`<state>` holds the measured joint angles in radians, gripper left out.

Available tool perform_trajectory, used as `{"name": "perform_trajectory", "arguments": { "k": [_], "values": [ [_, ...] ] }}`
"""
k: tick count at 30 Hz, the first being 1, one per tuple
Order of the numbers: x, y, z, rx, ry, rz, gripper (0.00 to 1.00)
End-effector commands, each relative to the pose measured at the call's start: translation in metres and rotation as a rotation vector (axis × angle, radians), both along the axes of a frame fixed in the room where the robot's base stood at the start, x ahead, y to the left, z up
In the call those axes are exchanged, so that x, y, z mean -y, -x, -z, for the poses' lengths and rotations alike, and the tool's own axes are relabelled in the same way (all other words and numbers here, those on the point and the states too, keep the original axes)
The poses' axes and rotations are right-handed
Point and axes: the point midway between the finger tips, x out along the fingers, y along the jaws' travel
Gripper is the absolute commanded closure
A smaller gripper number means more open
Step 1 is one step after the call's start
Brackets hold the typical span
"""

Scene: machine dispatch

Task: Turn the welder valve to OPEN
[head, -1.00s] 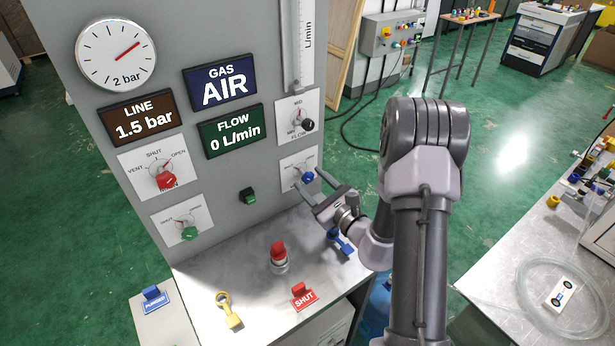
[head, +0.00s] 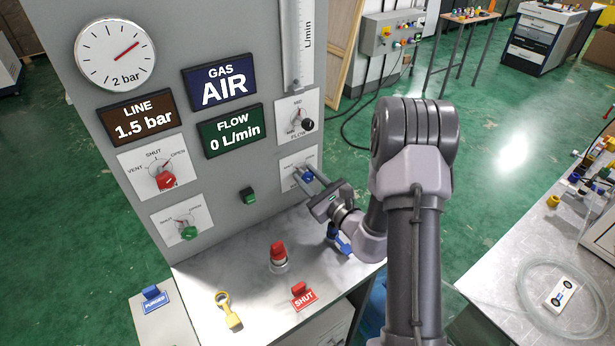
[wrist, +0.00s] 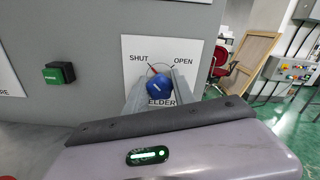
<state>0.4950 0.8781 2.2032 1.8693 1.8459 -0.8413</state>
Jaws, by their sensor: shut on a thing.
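The welder valve is a blue round knob (wrist: 159,88) on a white plate (wrist: 190,48) marked SHUT at upper left and OPEN at upper right. A thin red pointer above the knob leans toward SHUT. My gripper (wrist: 160,90) has a finger on each side of the knob and is shut on it. In the head view the knob (head: 308,177) shows small between the fingertips of my gripper (head: 308,180), on the lower right of the grey panel. The fingers partly hide the plate's lower part and its label.
A black flow knob (head: 308,124) sits just above on the panel. A green button (head: 248,196) is to the left. The bench below holds a red button (head: 279,253), a red SHUT tag (head: 302,296), a yellow tag (head: 229,311) and a blue item (head: 339,240) near my wrist.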

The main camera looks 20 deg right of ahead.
Motion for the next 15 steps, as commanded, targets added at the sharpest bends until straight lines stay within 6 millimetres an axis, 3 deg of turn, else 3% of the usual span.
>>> {"name": "perform_trajectory", "arguments": {
  "k": [15],
  "values": [
    [0.0003, 0.0001, -0.0023, -0.069, -0.347, -0.001, 1.00]
  ]
}}
